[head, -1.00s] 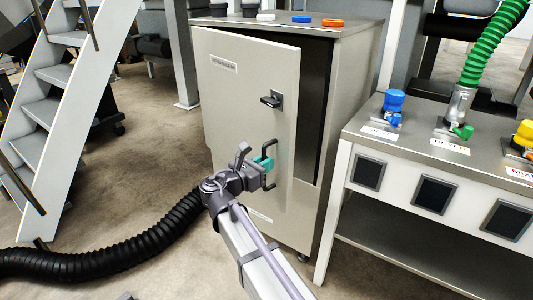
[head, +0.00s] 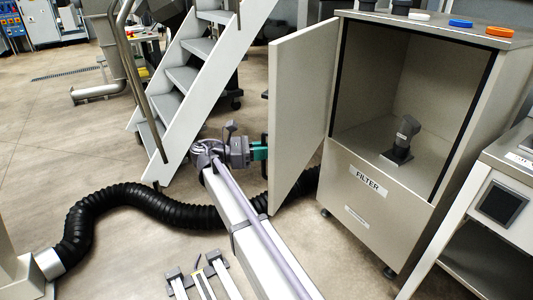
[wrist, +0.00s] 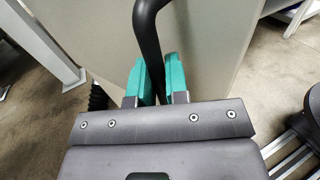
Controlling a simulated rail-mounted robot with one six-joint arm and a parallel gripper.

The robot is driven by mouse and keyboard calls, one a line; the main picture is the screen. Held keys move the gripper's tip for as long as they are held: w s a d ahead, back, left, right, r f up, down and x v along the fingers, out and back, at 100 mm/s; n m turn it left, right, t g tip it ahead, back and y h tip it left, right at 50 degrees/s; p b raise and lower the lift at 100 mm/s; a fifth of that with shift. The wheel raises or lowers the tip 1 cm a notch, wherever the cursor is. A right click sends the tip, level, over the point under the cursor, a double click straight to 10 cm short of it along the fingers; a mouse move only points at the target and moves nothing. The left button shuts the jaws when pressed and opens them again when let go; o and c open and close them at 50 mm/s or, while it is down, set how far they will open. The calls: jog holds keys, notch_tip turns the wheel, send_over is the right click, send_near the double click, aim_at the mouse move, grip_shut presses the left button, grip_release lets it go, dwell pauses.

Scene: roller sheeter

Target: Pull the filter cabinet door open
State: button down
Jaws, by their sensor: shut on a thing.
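The filter cabinet (head: 365,225) stands right of centre in the head view, with a FILTER label on its lower front. My gripper (head: 262,150) is at the door's outer face. In the wrist view its teal fingers (wrist: 160,80) are shut on the black door handle (wrist: 150,35), one on each side. In the head view the handle is mostly hidden by the fingers.
A black corrugated hose (head: 130,203) lies on the floor behind my arm. A grey staircase (head: 190,75) stands left of the door. A steel bench (head: 480,190) is right of the cabinet. Coloured caps (head: 460,23) sit on the cabinet top.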

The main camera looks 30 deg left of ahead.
jog(key=shift+w+a, duration=0.15)
jog(key=shift+a, duration=0.45)
jog(key=c, duration=1.4)
grip_release()
jog(key=shift+w+d, duration=0.15)
jog(key=shift+o, duration=1.3)
